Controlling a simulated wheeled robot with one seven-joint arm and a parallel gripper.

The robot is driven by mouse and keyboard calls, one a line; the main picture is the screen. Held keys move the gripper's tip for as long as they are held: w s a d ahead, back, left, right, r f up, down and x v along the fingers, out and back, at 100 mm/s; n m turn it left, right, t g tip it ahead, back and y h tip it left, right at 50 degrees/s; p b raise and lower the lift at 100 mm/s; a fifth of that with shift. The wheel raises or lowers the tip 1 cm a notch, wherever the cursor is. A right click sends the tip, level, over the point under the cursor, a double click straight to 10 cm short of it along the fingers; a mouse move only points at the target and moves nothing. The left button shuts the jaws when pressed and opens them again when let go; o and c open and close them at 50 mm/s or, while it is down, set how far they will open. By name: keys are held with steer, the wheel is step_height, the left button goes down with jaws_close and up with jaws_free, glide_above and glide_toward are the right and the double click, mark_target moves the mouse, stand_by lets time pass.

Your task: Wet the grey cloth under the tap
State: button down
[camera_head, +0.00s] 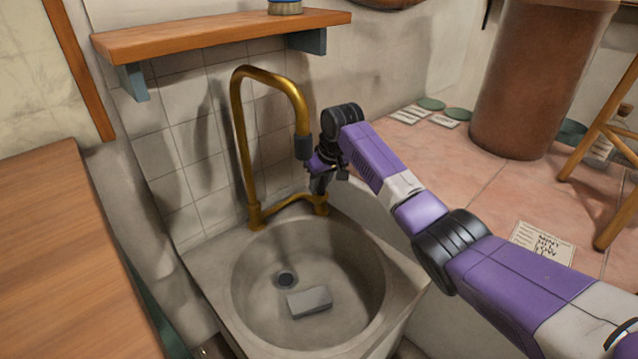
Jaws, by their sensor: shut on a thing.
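The grey cloth (309,302) lies as a small flat folded block on the floor of the round sink basin (345,250), just to the right of the drain. The brass tap (240,140) rises behind the basin, and its curved spout ends in a dark nozzle above it. No stream of water shows. My gripper (319,190) points down at the right end of the tap's base, behind the basin, and is shut on the tap handle there. The handle is mostly hidden by my gripper. The cloth is apart from my gripper.
A wooden counter (60,260) stands to the left of the sink. A wooden shelf (210,35) is on the wall above the tap. A brown barrel (535,80), a stool (610,130) and a paper note (542,243) are on the tiled floor at right.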

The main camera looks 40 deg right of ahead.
steer(key=shift+a, duration=0.35)
steer(key=p, duration=0.1)
steer(key=t+p, duration=0.1)
steer(key=p, duration=0.1)
steer(key=shift+s+a+r, duration=0.1)
steer(key=shift+s+r, duration=0.1)
steer(key=shift+s, duration=0.05)
steer(key=shift+s+f+t+p, duration=0.1)
steer(key=shift+s+t+p, duration=0.05)
steer(key=shift+t+p, duration=0.55)
steer(key=c, duration=1.2)
jaws_free()
steer(key=shift+c, duration=0.2)
steer(key=shift+d, duration=0.2)
